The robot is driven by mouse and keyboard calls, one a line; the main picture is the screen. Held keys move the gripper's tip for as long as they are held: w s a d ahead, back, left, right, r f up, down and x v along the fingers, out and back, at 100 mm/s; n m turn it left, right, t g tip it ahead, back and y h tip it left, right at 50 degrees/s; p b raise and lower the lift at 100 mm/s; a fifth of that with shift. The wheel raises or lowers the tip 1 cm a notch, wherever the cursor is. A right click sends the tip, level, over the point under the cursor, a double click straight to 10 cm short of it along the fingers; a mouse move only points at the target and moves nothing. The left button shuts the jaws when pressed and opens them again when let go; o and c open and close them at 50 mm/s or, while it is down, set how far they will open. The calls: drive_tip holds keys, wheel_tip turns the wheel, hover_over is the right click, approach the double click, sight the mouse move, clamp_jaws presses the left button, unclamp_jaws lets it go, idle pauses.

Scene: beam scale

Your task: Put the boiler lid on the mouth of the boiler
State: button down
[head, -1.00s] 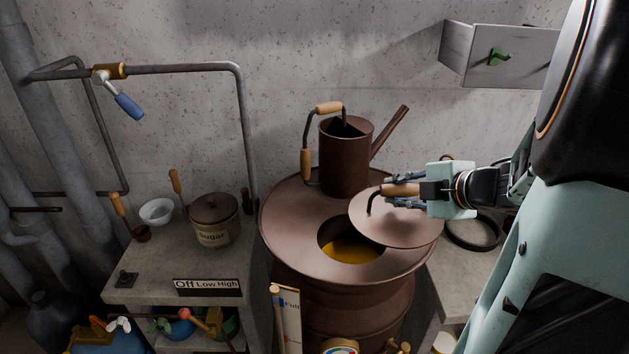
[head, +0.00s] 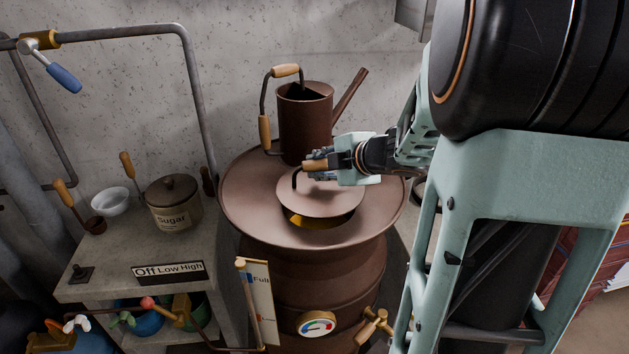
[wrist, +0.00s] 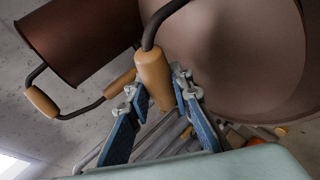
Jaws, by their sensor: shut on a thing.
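The boiler lid (head: 318,198) is a flat brown disc with a wooden handle. My gripper (head: 312,167) is shut on the lid's wooden handle, which also shows between the fingers in the wrist view (wrist: 153,80). The boiler (head: 320,270) is a brown drum with a wide flat top. Its round mouth (head: 318,222) shows orange inside along the near edge. The lid is over most of the mouth, with its near edge short of the mouth's near rim. I cannot tell whether the lid touches the boiler top.
A brown watering can (head: 304,125) stands on the boiler top behind the lid, close to my gripper. A sugar pot (head: 173,205) and a white bowl (head: 110,201) stand on the bench at left. A gauge (head: 317,324) and a tap are on the boiler's front.

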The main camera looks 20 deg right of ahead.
sight(311, 181)
drive_tip(key=shift+w+a+f+b, duration=0.1)
drive_tip(key=shift+w+f+b, duration=0.05)
drive_tip(key=shift+f+b, duration=1.4)
drive_tip(key=shift+f, duration=0.1)
drive_tip(key=shift+f+b, duration=0.35)
drive_tip(key=shift+f, duration=0.25)
drive_tip(key=c, duration=1.7)
unclamp_jaws()
drive_tip(key=shift+c, duration=0.2)
drive_tip(key=shift+r, duration=0.1)
drive_tip(key=shift+r+p, duration=0.3)
drive_tip(key=p+v, duration=0.4)
drive_tip(key=v, duration=0.1)
drive_tip(key=p+v, duration=0.4)
drive_tip(key=v, duration=0.2)
drive_tip(key=shift+w+a+r, duration=0.1)
drive_tip(key=shift+r, duration=0.2)
drive_tip(key=shift+s+r+p, duration=0.2)
drive_tip(key=shift+s+p, duration=0.15)
drive_tip(key=shift+s, duration=0.25)
